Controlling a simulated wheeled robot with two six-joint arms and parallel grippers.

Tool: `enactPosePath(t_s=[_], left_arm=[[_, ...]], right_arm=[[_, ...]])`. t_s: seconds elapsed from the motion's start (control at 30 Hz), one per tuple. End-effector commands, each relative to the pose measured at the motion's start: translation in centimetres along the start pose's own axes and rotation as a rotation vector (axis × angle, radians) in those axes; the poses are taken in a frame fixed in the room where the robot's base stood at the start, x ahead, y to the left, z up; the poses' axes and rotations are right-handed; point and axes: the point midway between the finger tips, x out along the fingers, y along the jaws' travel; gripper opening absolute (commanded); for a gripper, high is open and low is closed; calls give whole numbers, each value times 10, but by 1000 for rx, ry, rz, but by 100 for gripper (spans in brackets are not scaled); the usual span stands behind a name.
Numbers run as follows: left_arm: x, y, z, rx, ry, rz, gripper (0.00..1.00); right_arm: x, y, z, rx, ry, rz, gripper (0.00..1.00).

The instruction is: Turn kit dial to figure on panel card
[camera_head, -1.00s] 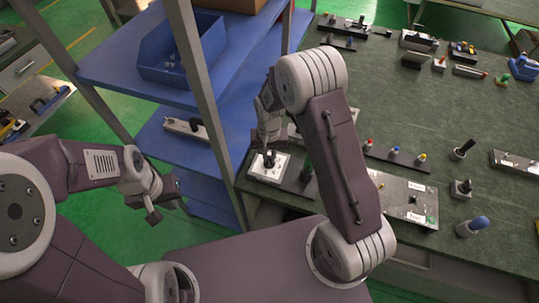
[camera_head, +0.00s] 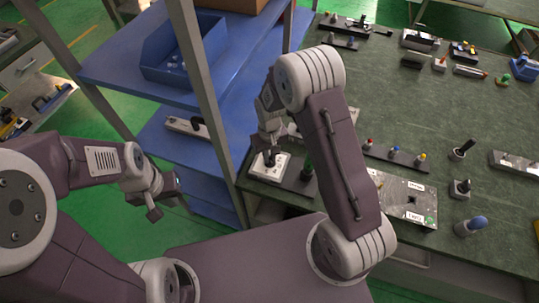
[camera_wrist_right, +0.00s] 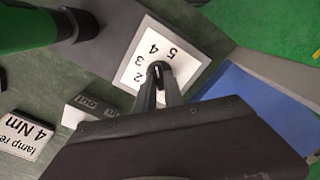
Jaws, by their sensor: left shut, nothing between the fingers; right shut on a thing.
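The dial is a small dark knob (camera_head: 269,158) on a white square plate (camera_head: 257,172) at the near left corner of the green bench. In the right wrist view the plate (camera_wrist_right: 189,51) shows the figures 2, 3, 4 and 5 around the knob. My right gripper (camera_wrist_right: 158,72) is shut on the knob from above; its fingers hide most of the knob and its pointer. A white card (camera_wrist_right: 27,135) reads "lamp re..." and "4 Nm", partly cut off. My left gripper (camera_head: 164,198) is shut and empty, left of the bench, over the green floor.
A metal panel (camera_head: 405,200) with small labels lies right of my right arm. Blue shelves (camera_head: 155,143) with a grey post stand just left of the bench. Several upright tools stand further right.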

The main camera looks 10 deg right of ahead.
Motion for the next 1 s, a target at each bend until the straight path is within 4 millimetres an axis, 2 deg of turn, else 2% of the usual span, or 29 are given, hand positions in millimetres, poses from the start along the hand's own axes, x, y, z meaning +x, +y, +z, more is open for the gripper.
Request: enactPosePath(t_s=[0.27, 0.3, 0.33, 0.37, 0.7, 0.77, 1.0], left_arm=[[-1, 0, 0, 0, 0, 0, 0], [-1, 0, 0, 0, 0, 0, 0], [-1, 0, 0, 0, 0, 0, 0], [-1, 0, 0, 0, 0, 0, 0], [0, 0, 0, 0, 0, 0, 0], [2, 0, 0, 0, 0, 0, 0], [6, 0, 1, 0, 0, 0, 0]], right_arm=[[-3, 0, -3, 0, 9, 1, 0], [-3, 0, -3, 0, 9, 1, 24], [-3, 0, -3, 0, 8, 1, 32], [-2, 0, -3, 0, 8, 1, 35], [-6, 0, -2, 1, 5, 0, 35], [-15, 0, -2, 1, 8, 0, 35], [-68, 0, -2, 1, 10, 1, 35]])
